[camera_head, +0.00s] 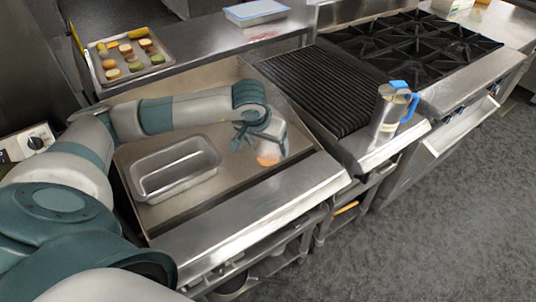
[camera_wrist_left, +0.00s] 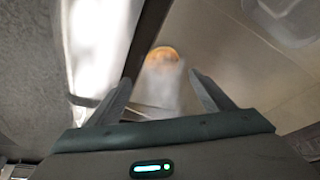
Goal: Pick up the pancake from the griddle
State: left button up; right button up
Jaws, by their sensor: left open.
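The pancake (camera_head: 268,158) is a small golden-brown round on the flat steel griddle (camera_head: 240,181), right of the metal loaf pan. In the left wrist view the pancake (camera_wrist_left: 163,56) shows beyond and between my fingertips, with a pale glare in front of it. My left gripper (camera_head: 257,142) hangs over the griddle close to the pancake and hides part of it. In the left wrist view my left gripper (camera_wrist_left: 160,80) has its two fingers spread apart with nothing between them. I cannot tell how high the fingertips are above the griddle. My right gripper is not in view.
The metal loaf pan (camera_head: 174,168) stands on the griddle to the left. A ribbed grill (camera_head: 320,88) and a pitcher with a blue handle (camera_head: 387,112) are to the right. A tray of food (camera_head: 104,79) and a white-lidded container (camera_head: 256,12) sit on the back shelf.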

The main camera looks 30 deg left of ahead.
aim_at(267, 156)
pick_arm(q)
jog(key=shift+f, duration=0.2)
jog(key=shift+a+f+p, duration=0.2)
jog(key=shift+f+p, duration=0.4)
jog(key=shift+f, duration=0.05)
jog(key=x, duration=0.1)
jog(key=p+x, duration=0.2)
jog(key=shift+s+a+f, duration=0.1)
jog(key=shift+s+f, duration=0.1)
jog(key=shift+f, duration=0.15)
jog(key=shift+w+f, duration=0.15)
jog(key=shift+f, duration=0.1)
jog(key=c, duration=1.2)
